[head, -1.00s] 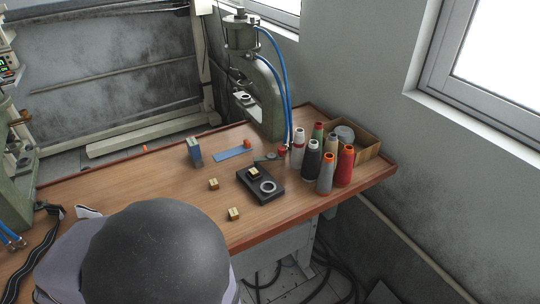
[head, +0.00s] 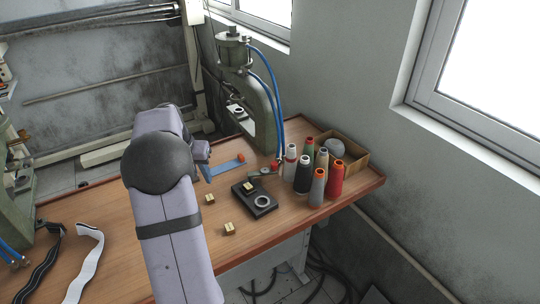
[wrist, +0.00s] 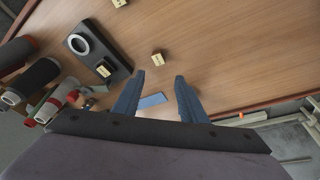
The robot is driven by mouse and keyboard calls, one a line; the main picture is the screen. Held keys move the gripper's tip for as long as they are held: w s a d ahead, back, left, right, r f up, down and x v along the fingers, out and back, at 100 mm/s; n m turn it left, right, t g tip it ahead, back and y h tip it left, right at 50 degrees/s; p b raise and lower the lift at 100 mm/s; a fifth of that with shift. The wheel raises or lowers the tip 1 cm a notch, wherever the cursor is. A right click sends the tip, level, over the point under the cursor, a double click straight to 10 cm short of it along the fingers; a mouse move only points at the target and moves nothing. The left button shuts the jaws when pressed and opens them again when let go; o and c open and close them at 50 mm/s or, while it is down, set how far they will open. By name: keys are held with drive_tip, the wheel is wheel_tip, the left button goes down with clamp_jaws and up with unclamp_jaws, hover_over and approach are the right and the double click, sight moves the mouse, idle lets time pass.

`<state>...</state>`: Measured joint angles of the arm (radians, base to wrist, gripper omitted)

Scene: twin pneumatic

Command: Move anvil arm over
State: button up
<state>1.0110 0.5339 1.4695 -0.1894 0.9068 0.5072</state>
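The green press (head: 262,110) stands at the back right of the table, with a round metal seat (head: 236,110) in its throat. A flat grey-green arm (head: 261,172) with a red knob (head: 275,165) lies low in front of the press; I cannot tell for sure that it is the anvil arm. In the wrist view the red knob (wrist: 72,97) shows at the left, partly crowded by spools. My gripper (head: 206,172) is left of the blue strip, above the table. In the wrist view my gripper (wrist: 159,77) has its blue fingers apart with nothing between them.
A black fixture (head: 267,211) with a ring lies right of two small brass blocks (head: 210,199) (head: 229,229). Several thread spools (head: 303,175) and a cardboard box (head: 355,155) crowd the right. A blue strip (head: 226,167) lies behind the fixture. Straps (head: 88,255) lie at the left.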

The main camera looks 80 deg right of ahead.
drive_tip(key=s+d+r+m, duration=0.2)
drive_tip(key=s+d+m, duration=0.2)
drive_tip(key=s+d, duration=0.6)
drive_tip(key=m+g+p, duration=0.2)
approach(274, 163)
drive_tip(key=shift+h, duration=0.5)
drive_tip(key=shift+a+p+x, duration=0.2)
drive_tip(key=shift+p+x, duration=0.5)
drive_tip(key=shift+x, duration=1.3)
drive_tip(key=shift+a+p+x, duration=0.2)
drive_tip(key=shift+p+x, duration=0.45)
drive_tip(key=shift+x, duration=1.35)
drive_tip(key=shift+s+f, duration=0.15)
clamp_jaws()
